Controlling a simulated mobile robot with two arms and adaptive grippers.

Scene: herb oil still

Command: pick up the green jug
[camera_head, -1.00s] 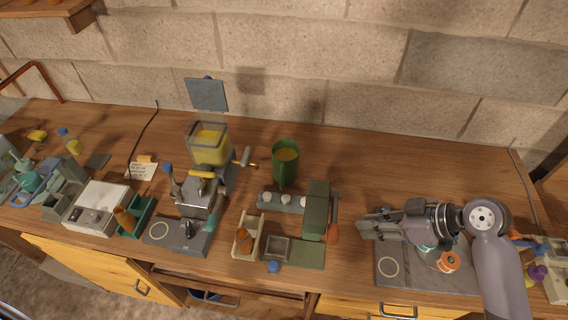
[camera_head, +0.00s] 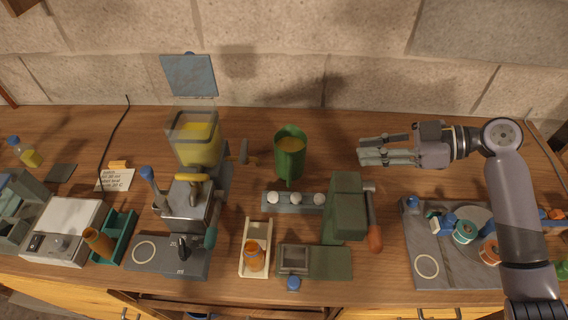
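The green jug (camera_head: 290,157) stands upright on the wooden bench, right of the clear tank, with yellowish contents showing at its open top. My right gripper (camera_head: 362,151) is to the right of the jug, pointing left towards it. Its two fingers are apart with a gap between them, and nothing is held. A clear stretch of bench lies between the fingertips and the jug. My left gripper is not in view.
A grey strip with white knobs (camera_head: 294,201) lies just in front of the jug. The clear tank (camera_head: 197,140) with yellow liquid is left. The wall is behind.

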